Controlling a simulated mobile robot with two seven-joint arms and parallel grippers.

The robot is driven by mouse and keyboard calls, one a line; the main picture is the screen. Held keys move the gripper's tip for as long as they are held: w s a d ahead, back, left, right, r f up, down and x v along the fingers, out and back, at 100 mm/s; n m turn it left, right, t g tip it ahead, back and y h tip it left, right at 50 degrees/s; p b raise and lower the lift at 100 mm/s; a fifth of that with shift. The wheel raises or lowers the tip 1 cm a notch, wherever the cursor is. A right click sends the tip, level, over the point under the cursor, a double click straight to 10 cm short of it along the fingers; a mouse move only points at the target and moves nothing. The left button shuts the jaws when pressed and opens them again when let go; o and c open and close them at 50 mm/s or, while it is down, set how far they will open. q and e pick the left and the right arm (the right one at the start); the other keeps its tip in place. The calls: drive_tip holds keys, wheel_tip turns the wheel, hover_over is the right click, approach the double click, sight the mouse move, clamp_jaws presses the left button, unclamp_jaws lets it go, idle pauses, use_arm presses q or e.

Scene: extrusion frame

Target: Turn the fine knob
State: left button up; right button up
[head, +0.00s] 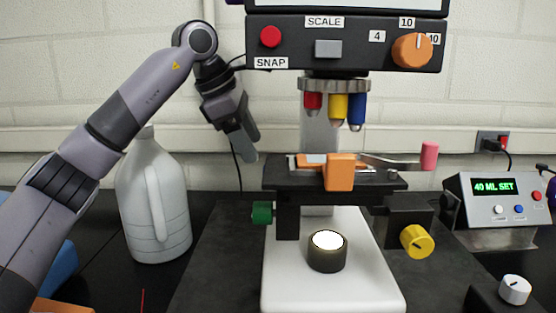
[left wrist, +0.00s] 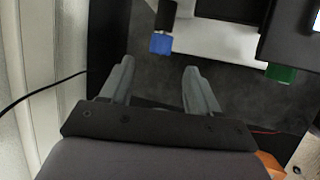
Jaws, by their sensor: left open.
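A microscope stands in the middle of the head view. A green knob (head: 262,212) is on the left under its stage (head: 285,187), and a yellow knob (head: 417,241) is on the right. The left wrist view shows a blue knob (left wrist: 161,43) and the green knob (left wrist: 281,73). None of these knobs has a readable label, so I cannot tell which is the fine one. My left gripper (head: 246,145) is open and empty, left of the stage and above the green knob. In the left wrist view its fingertips (left wrist: 158,68) point toward the blue knob, apart from it. My right gripper is not in view.
A white jug (head: 155,205) stands left of the microscope, beside my left arm. The scale panel (head: 345,45) and colored objectives (head: 338,105) are above the stage. A device reading 40 ML SET (head: 497,200) stands at right. A black cable hangs by the wall.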

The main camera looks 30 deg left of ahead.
use_arm(q)
drive_tip(key=x, duration=0.7)
